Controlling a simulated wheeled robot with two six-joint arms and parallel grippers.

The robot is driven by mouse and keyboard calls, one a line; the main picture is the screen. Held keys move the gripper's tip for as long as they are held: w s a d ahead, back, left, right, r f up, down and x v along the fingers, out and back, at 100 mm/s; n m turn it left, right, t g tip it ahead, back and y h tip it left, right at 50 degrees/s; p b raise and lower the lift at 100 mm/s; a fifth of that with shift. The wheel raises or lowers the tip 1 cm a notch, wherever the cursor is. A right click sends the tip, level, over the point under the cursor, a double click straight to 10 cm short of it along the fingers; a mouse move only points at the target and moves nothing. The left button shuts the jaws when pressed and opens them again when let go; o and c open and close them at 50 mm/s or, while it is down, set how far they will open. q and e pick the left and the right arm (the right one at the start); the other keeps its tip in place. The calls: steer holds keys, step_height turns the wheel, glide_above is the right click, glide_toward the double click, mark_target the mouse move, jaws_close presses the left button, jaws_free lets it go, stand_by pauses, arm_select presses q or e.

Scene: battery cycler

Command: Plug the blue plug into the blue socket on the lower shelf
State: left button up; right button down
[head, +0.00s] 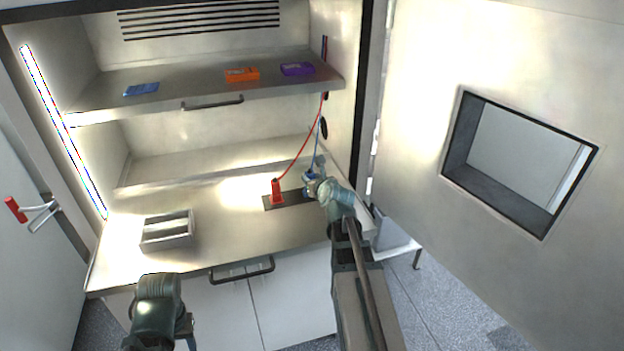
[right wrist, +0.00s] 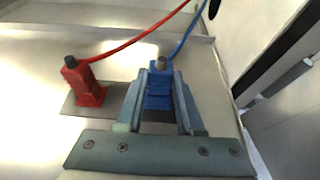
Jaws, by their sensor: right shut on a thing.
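My right gripper (head: 313,184) is shut on the blue plug (right wrist: 158,90), with one finger on each side of it in the right wrist view. The plug is upright at the dark plate (head: 289,200) on the worktop; I cannot tell whether it touches the plate. A blue cable runs up from its top toward the right wall. A flat blue piece (head: 142,89), which may be the blue socket, lies at the left of the shelf (head: 190,84) above.
A red plug (head: 277,191) with a red cable stands left of the blue plug. Orange (head: 242,74) and purple (head: 297,69) pieces lie on the shelf. A metal tray (head: 166,240) sits on the worktop. An open door (head: 415,120) stands at the right.

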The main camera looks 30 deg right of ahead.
arm_select(q)
steer(key=shift+f+b, duration=0.35)
steer(key=shift+f, duration=0.05)
arm_select(e)
steer(key=shift+f, duration=0.45)
steer(key=shift+c, duration=2.2)
jaws_free()
